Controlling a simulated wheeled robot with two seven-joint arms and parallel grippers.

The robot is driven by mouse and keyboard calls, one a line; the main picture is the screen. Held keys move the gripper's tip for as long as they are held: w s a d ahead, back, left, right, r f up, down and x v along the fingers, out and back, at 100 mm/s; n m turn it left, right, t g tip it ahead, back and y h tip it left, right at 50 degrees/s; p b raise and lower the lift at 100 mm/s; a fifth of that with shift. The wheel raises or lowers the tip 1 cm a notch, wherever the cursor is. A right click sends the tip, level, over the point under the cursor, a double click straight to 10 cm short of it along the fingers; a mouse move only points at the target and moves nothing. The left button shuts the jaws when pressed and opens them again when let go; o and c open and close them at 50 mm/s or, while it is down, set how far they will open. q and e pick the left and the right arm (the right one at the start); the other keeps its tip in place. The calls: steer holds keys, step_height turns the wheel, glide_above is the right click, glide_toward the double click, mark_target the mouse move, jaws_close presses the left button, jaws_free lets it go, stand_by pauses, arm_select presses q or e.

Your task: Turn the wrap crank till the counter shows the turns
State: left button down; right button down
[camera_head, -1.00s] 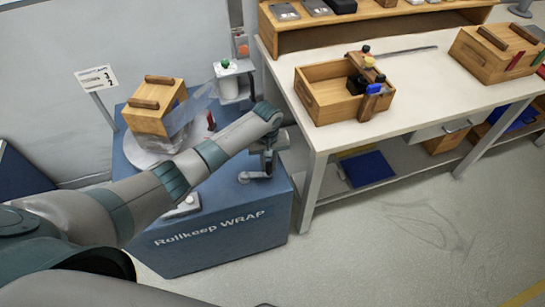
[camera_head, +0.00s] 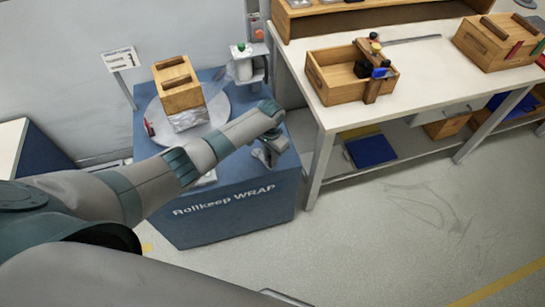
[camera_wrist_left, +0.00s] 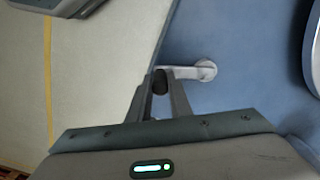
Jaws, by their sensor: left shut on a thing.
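The blue wrap machine (camera_head: 235,220) stands at the centre left. On its round grey turntable (camera_head: 221,112) sits a wooden box (camera_head: 179,88) with clear film around its lower part. A sign with small print and a digit like 1 (camera_head: 121,59), perhaps the counter, stands on a post behind it. My left gripper (camera_head: 268,157) is low over the machine's right part. In the left wrist view, my left gripper (camera_wrist_left: 160,92) is shut on the dark knob (camera_wrist_left: 160,80) of the silver crank (camera_wrist_left: 204,70). In the head view my gripper mostly hides the crank. My right gripper is out of view.
A white workbench (camera_head: 425,85) on the right holds an open wooden crate (camera_head: 335,92) and a second box (camera_head: 490,50). A film post (camera_head: 243,68) stands at the machine's back right. The floor (camera_head: 400,220) in front of the bench is clear.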

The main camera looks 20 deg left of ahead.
arm_select(q)
steer(key=s+m, duration=0.1)
steer(key=s+a+m+p, duration=0.1)
steer(key=shift+s+a+m, duration=0.1)
steer(key=shift+m, duration=0.3)
steer(key=shift+s+a+p, duration=0.15)
steer(key=shift+a+p, duration=0.1)
steer(key=shift+p, duration=0.25)
steer(key=shift+a+f, duration=0.1)
steer(key=c, duration=1.6)
jaws_free()
steer(key=shift+a, duration=0.1)
steer(key=shift+r, duration=0.3)
step_height(320, 180, up, 17)
steer(key=shift+b, duration=1.25)
